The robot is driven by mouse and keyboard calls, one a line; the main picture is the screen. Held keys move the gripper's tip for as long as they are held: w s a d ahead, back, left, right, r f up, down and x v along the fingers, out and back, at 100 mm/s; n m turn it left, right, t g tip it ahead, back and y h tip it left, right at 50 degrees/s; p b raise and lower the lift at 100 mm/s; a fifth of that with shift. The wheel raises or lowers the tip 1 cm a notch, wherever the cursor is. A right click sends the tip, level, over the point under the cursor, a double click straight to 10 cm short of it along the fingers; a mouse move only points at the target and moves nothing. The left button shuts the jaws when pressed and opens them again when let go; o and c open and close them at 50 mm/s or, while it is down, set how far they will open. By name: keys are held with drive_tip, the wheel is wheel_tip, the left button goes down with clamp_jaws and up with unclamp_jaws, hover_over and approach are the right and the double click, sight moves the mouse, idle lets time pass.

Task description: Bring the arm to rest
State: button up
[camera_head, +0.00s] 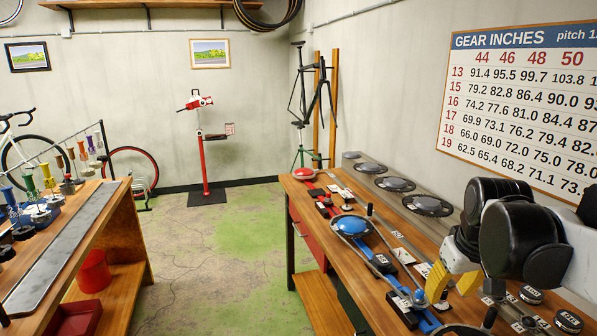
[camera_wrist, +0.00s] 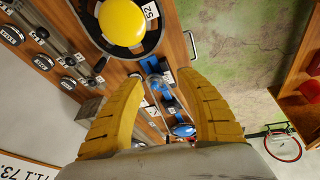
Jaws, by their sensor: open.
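My gripper (camera_head: 452,282) has yellow fingers and hangs over the right workbench (camera_head: 320,268) in the head view, held out by my black arm from the right edge. In the wrist view my gripper (camera_wrist: 160,112) shows its two yellow fingers spread apart with nothing between them. The bench top with its parts lies beyond the fingertips. The fingers hide part of the bench top in both views.
A yellow disc (camera_wrist: 122,22) sits in a dark round pan.

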drive_tip(key=s+a+f+t+b, duration=0.1)
drive_tip(key=s+a+f, duration=0.2)
drive_tip(key=s+a, duration=0.2)
drive_tip(key=s+a+f+m+t+y+b, duration=0.1)
drive_tip(key=s+a+f+t, duration=0.1)
drive_tip(key=s+a+f, duration=0.2)
drive_tip(key=s+a, duration=0.2)
drive_tip(key=s, duration=0.1)
drive_tip(key=shift+s+a+f, duration=0.2)
drive_tip(key=shift+s+a, duration=0.1)
drive_tip(key=shift+s, duration=0.1)
